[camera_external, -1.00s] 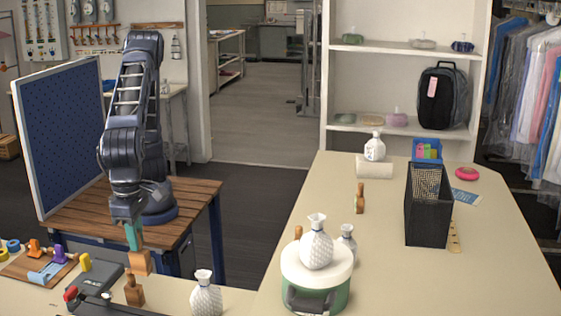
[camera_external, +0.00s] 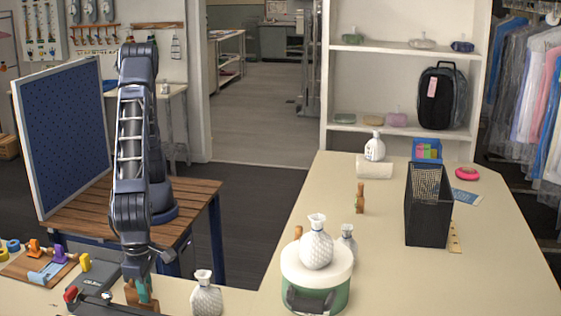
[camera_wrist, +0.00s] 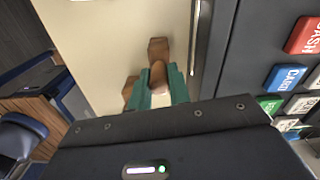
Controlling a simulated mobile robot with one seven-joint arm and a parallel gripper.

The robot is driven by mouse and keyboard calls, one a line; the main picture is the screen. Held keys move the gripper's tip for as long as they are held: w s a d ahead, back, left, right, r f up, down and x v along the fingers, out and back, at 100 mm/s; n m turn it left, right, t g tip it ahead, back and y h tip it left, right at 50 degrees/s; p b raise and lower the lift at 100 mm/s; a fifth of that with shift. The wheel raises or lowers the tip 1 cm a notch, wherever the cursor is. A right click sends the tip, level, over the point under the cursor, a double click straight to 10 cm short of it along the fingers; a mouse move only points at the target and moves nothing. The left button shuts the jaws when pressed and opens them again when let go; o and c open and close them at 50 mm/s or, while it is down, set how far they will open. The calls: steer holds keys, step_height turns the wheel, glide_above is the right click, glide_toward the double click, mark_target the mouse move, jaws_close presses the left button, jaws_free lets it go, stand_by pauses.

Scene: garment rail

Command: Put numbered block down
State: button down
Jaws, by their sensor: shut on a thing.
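My gripper (camera_external: 143,289) is low over the near left counter, its teal fingers shut on a brown wooden block. In the wrist view the held block (camera_wrist: 158,73) sits between the teal fingers; no number can be read on it. A wider brown wooden end (camera_wrist: 158,47) shows just beyond the fingertips. Another brown wooden piece (camera_wrist: 129,87) is beside the left finger. In the external view the wooden shapes (camera_external: 131,293) overlap at the gripper, so I cannot tell whether the held block touches the counter.
A dark keypad machine with coloured keys (camera_wrist: 290,77) is close on the right in the wrist view. A white textured bottle (camera_external: 206,298) stands right of the gripper. A wooden board with coloured pieces (camera_external: 38,268) lies left. Bare counter (camera_wrist: 105,45) shows beyond the fingers.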

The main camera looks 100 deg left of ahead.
steer(key=shift+f, duration=0.6)
steer(key=c, duration=1.3)
jaws_free()
steer(key=shift+f, duration=0.15)
step_height(320, 180, up, 12)
steer(key=shift+r, duration=0.2)
